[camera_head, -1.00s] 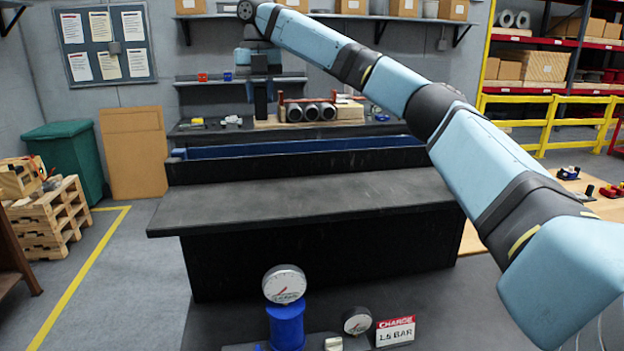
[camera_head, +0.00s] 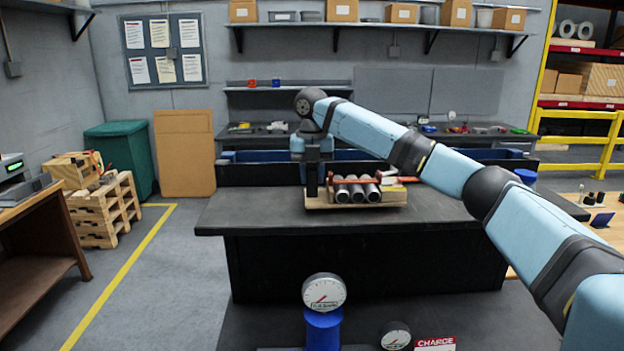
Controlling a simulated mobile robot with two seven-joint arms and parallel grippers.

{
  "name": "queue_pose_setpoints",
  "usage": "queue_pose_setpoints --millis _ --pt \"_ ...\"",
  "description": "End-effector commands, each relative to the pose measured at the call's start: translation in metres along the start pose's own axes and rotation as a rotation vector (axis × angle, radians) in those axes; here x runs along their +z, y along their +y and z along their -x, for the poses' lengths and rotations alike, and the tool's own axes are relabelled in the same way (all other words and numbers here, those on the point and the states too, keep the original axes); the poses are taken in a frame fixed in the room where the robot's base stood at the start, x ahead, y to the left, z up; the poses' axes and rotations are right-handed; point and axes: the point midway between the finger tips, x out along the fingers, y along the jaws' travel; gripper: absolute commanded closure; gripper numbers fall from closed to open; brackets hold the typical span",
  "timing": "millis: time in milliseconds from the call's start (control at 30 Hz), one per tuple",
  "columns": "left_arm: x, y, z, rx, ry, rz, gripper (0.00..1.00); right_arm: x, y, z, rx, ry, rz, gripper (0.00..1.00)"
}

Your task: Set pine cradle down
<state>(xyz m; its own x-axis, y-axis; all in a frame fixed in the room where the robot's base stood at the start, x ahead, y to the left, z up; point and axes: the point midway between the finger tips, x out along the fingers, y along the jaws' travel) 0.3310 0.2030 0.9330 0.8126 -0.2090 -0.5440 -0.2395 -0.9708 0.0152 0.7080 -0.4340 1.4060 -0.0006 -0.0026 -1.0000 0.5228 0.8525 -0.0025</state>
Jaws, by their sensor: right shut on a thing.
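The pine cradle (camera_head: 368,202) is a pale wooden base carrying several grey cylinders (camera_head: 357,192) with a red bar (camera_head: 352,180) across them. It is level, over the back part of the dark bench top (camera_head: 260,207). Whether its underside touches the bench or hangs just above it, I cannot tell. My right gripper (camera_head: 313,194) points down at the cradle's left end and is shut on it; the fingertips are small and partly hidden. My left gripper is not in view.
The bench top is clear in front of and left of the cradle. A blue trough (camera_head: 268,156) runs behind the bench. A gauge on a blue post (camera_head: 323,292) stands in the foreground. A wooden pallet stack (camera_head: 103,210) is on the left floor.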

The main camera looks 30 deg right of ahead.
Motion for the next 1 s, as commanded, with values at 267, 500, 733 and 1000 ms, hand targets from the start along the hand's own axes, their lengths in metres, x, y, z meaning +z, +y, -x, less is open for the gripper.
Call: queue_pose_setpoints --millis 267,500,733,1000 --pt "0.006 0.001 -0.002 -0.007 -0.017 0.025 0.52 0.000 0.000 -0.015 0.002 -0.002 0.000 1.00" --pt "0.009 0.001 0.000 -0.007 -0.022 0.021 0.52 0.000 0.000 -0.018 0.001 0.000 0.000 0.59" --pt "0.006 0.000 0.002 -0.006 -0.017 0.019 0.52 0.000 0.000 -0.018 0.001 0.000 0.000 0.45" --pt "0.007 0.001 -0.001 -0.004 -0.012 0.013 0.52 0.000 0.001 -0.005 0.003 -0.001 0.000 0.45"
